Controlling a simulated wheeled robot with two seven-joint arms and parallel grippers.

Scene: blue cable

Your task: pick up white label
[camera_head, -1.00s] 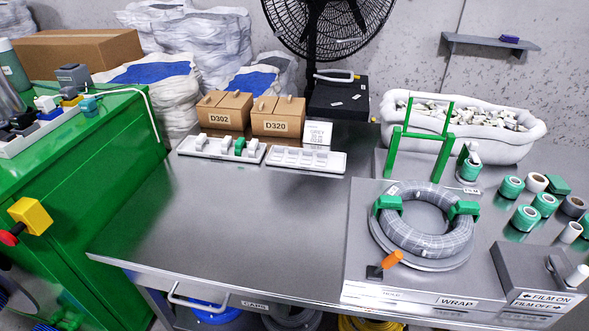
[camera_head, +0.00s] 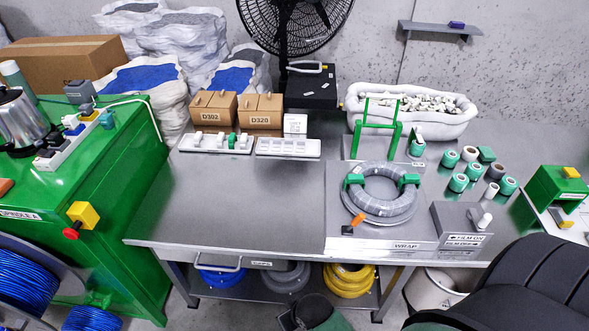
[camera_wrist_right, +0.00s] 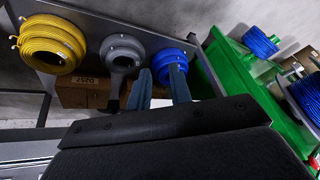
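A small white block with dark print (camera_head: 295,125) stands behind the right tray, beside the cardboard boxes; I cannot tell whether it is a stack of labels. Small white pieces (camera_head: 299,88) lie on the black box under the fan, too small to identify. My right gripper (camera_wrist_right: 160,72) shows in the right wrist view with two fingers apart and nothing between them. It is low in front of the table, facing the coils underneath. A dark part at the bottom middle of the head view may be this gripper. My left gripper is not in view.
The steel table (camera_head: 240,205) is clear at its left and middle. A grey cable coil (camera_head: 380,208) lies on the wrap plate, with tape rolls (camera_head: 459,182) to its right. A white tub (camera_head: 410,118) stands behind. A green cabinet (camera_head: 110,210) adjoins on the left.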

